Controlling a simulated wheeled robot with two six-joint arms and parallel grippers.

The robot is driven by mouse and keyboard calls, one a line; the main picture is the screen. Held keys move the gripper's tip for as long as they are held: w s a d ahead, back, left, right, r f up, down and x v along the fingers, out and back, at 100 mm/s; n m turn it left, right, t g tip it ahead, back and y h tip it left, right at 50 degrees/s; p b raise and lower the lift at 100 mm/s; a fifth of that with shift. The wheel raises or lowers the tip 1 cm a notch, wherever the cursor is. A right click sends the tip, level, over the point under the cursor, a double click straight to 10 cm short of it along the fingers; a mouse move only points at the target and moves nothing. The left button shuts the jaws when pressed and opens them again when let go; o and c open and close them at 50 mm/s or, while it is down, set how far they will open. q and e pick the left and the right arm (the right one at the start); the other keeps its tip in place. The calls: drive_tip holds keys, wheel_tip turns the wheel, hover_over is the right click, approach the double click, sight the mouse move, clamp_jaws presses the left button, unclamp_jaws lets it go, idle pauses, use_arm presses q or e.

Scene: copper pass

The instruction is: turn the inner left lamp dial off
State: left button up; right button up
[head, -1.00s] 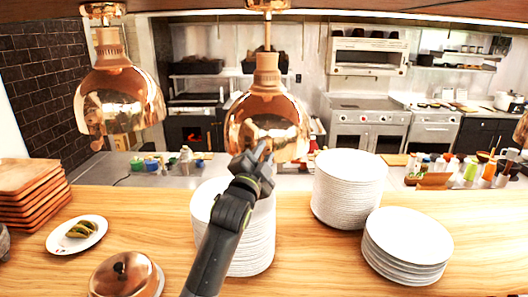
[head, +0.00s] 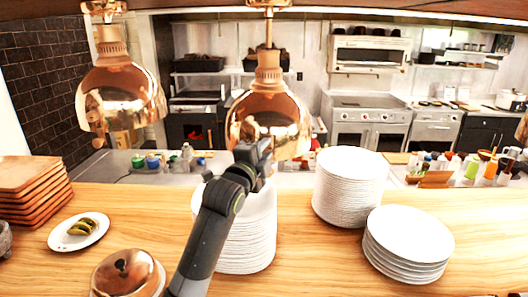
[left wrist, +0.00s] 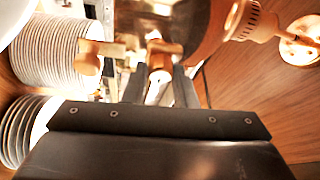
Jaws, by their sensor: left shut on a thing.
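The inner left lamp (head: 268,105) is a shiny copper heat lamp hanging left of the head view's middle. My left gripper (head: 258,150) is at the lower front of its shade and hides the dial in that view. In the left wrist view, the two dark fingers (left wrist: 160,88) are shut on the inner left lamp dial (left wrist: 159,66), a small copper-coloured knob at the shade (left wrist: 200,25). The dial's marking or setting cannot be read. My right gripper is not in view.
Another copper lamp (head: 120,98) hangs to the left. A tall plate stack (head: 245,240) stands under my left arm, with further plate stacks (head: 348,190) to the right. A copper cloche (head: 126,274) and a plate of food (head: 66,238) are on the wooden counter (head: 320,265).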

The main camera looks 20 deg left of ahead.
use_arm(q)
drive_tip(key=o, duration=1)
drive_tip(key=shift+c, duration=0.2)
drive_tip(key=shift+s, duration=0.1)
drive_tip(key=shift+s+f, duration=0.1)
drive_tip(key=shift+s, duration=0.1)
drive_tip(key=s+b, duration=0.2)
drive_tip(key=s, duration=0.3)
drive_tip(key=s+a+f+b, duration=0.1)
drive_tip(key=s+b, duration=0.1)
drive_tip(key=s, duration=0.4)
drive_tip(key=s+a+b, duration=0.1)
drive_tip(key=s+b, duration=0.1)
drive_tip(key=s, duration=0.3)
drive_tip(key=shift+s+f, duration=0.15)
drive_tip(key=shift+s, duration=0.1)
